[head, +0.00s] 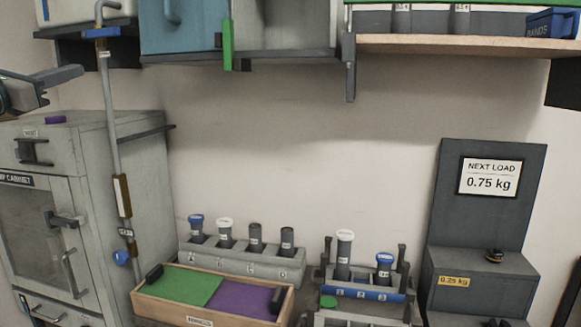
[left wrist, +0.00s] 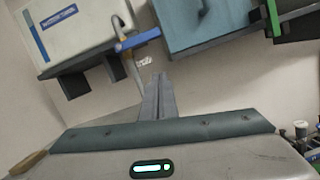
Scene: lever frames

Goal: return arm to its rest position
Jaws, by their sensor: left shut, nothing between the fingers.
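My left gripper (head: 80,71) shows at the upper left edge of the head view, in front of the wall and above the grey cabinet (head: 145,190). Its fingers point right and hold nothing. In the left wrist view the two fingers (left wrist: 158,85) lie together, shut and empty, pointing away toward the wall. The fingers look apart from the cabinet and from the grey pipe (head: 113,140) with its blue lever (head: 101,33). Most of my left arm lies outside the head view. My right gripper does not show in either view.
A wooden tray with green and purple panels (head: 198,321) stands low in the middle. Behind it is a grey rack (head: 240,263) of capped tubes. A blue-fronted tube rack (head: 362,294) and a dark load stand (head: 486,190) are to the right. Shelves (head: 460,43) overhang above; the middle wall is bare.

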